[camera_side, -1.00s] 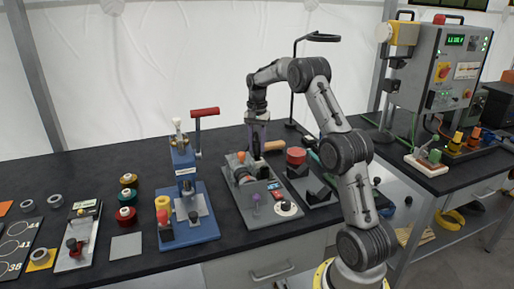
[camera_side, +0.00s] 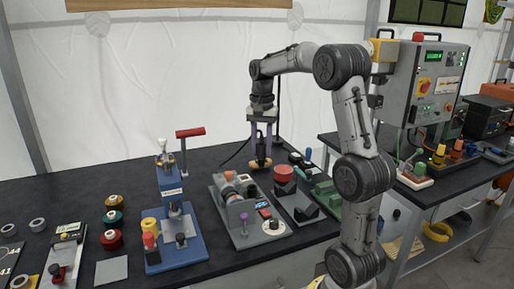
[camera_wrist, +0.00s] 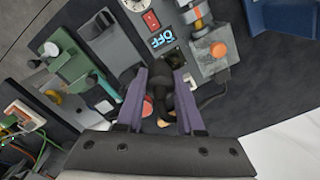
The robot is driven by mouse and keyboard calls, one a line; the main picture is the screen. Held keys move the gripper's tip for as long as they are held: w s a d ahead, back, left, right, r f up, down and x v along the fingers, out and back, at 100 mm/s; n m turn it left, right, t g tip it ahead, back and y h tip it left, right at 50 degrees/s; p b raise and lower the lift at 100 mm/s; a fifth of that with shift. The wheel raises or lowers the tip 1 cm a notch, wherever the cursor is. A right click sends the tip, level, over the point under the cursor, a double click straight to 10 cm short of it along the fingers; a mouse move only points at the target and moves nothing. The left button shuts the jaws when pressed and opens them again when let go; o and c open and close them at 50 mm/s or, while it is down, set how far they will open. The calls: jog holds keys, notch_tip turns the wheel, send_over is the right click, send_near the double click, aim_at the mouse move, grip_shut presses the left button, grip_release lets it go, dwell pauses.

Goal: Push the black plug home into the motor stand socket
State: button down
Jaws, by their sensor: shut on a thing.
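My gripper (camera_side: 262,152) points down over the back part of the grey motor stand (camera_side: 246,226). It is shut on the black plug (camera_wrist: 164,96), which shows between its purple fingers in the wrist view. A black cable (camera_wrist: 213,97) runs off from the plug. The dark square socket (camera_wrist: 175,58) is on the stand, just beyond the fingertips in the wrist view. The plug appears apart from the socket. The plug's tip is hard to make out. The stand also bears a red switch (camera_wrist: 151,20) and a lit OFF display (camera_wrist: 160,39).
A tan piece (camera_side: 261,164) lies close by the gripper. A red round piece (camera_side: 284,174) and a green-and-black fixture (camera_side: 325,194) stand to the right. A blue press (camera_side: 174,205) with a red handle stands to the left. Bare dark table lies behind.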

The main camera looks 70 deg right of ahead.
jog(key=w+d+f, duration=0.3)
jog(key=w, duration=0.1)
jog(key=shift+w+d+f, duration=0.15)
jog(key=shift+w+f, duration=0.1)
jog(key=shift+w, duration=0.1)
jog(key=shift+f, duration=0.15)
jog(key=shift+f, duration=2.75)
jog(key=shift+f, duration=1.45)
jog(key=shift+c, duration=2.3)
grip_release()
notch_tip(320, 180, up, 14)
